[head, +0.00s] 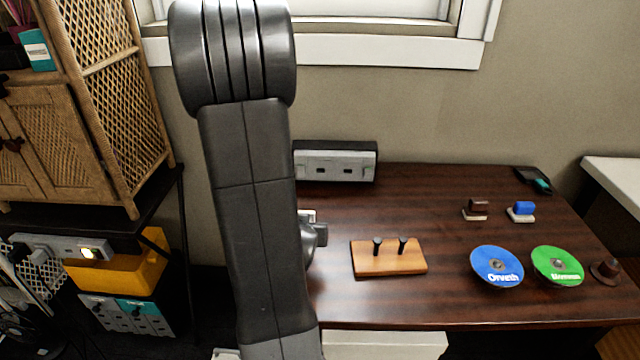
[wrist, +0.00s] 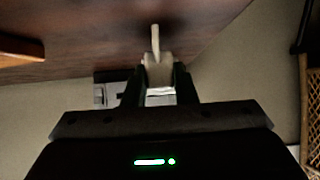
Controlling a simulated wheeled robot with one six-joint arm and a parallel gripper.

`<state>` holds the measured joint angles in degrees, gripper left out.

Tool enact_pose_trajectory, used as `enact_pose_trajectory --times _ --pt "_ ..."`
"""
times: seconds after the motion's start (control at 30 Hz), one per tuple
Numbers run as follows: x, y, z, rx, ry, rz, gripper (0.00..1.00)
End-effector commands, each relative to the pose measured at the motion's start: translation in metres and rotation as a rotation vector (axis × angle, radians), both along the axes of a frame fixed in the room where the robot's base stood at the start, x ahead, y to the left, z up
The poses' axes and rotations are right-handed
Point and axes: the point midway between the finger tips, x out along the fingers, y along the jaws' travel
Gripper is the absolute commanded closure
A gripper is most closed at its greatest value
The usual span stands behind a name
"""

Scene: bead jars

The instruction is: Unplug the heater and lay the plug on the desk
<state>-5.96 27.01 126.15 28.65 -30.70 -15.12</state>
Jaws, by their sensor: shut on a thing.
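In the wrist view, my gripper (wrist: 159,82) is shut on a pale plug (wrist: 158,71), with a thin pale piece like a cord standing out from it. A grey socket strip (wrist: 112,92) shows just beyond the fingers, and I cannot tell whether the plug touches it. In the head view, my arm hides the plug and most of my gripper. The socket strip (head: 335,165) stands at the back of the dark wooden desk (head: 440,215), showing two empty sockets. I cannot make out the heater.
A wooden peg board (head: 389,259) lies mid-desk. A blue disc (head: 497,267), a green disc (head: 557,266) and small stamps stand at the right. Another strip (head: 60,248) with a lit switch is on the left shelf. The desk front is largely clear.

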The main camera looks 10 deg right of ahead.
Motion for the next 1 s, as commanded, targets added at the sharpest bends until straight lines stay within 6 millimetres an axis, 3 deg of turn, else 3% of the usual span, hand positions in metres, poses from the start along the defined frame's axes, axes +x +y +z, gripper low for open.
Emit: enact_pose_trajectory --times 0.1,0.37,0.4,0.5,0.83,1.0 --pt "0.0 0.0 -0.014 0.0 -0.001 0.0 0.98" --pt "0.0 0.0 -0.013 0.0 -0.001 0.0 0.98" --pt "0.0 0.0 -0.013 0.0 -0.001 0.0 0.69" --pt "0.0 0.0 -0.013 0.0 -0.001 0.0 0.5" --pt "-0.001 0.0 -0.012 0.0 0.0 0.0 0.5" --pt "-0.014 0.003 -0.001 0.001 -0.001 0.0 0.5"
